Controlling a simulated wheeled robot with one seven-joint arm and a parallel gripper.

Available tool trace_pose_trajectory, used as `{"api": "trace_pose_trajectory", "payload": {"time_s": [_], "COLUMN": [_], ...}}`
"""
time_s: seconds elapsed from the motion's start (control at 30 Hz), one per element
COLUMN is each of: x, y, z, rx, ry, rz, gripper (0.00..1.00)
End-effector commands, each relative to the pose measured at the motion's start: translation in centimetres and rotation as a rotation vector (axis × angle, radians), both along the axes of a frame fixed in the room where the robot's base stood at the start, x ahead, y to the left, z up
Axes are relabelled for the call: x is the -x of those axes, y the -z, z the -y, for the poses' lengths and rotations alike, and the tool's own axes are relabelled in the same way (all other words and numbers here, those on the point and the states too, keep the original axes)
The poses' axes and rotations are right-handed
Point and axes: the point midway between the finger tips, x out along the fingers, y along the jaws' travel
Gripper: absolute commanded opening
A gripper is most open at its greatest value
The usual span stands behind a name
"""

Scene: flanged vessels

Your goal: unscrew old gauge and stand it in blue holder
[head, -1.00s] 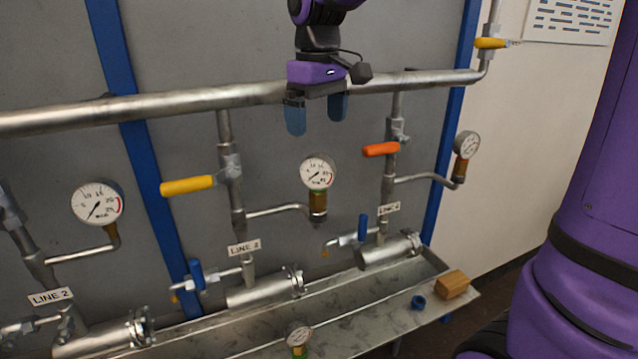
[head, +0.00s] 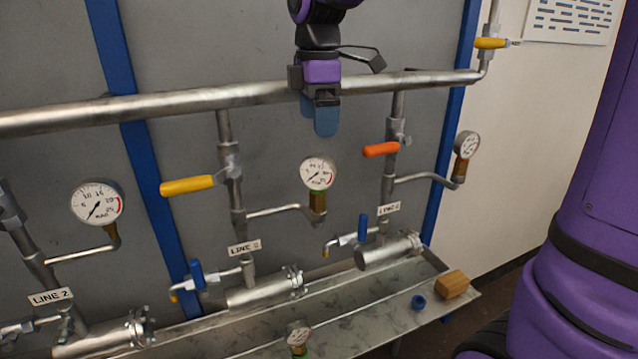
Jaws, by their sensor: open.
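My gripper (head: 318,118) hangs with its blue fingers pointing down, in front of the main pipe and above the middle gauge. The fingers overlap in this view and hold nothing. The middle gauge (head: 318,173), with a white round face and a brass stem, stands upright on the side pipe of the middle line; the gripper is apart from it. Similar gauges are mounted at left (head: 97,203) and right (head: 467,145). A loose-looking gauge (head: 299,336) shows at the tray's front edge, partly cut off. A small blue ring-like holder (head: 418,301) sits on the tray's right end.
A wooden block (head: 453,284) lies beside the blue holder. Yellow (head: 187,185) and orange (head: 381,149) valve handles stick out near the middle gauge. The main pipe (head: 190,101) runs across behind my gripper. The metal tray (head: 375,318) has bare room left of the holder.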

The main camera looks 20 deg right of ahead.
Motion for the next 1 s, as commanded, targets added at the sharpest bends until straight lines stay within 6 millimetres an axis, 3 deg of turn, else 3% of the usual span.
{"api": "trace_pose_trajectory", "payload": {"time_s": [0.7, 1.0], "x": [0.0, 0.0], "y": [-0.18, -0.22], "z": [-0.01, -0.02], "rx": [0.001, 0.001], "ry": [-0.698, -0.865], "rz": [0.0, 0.0], "gripper": [1.0, 1.0]}}
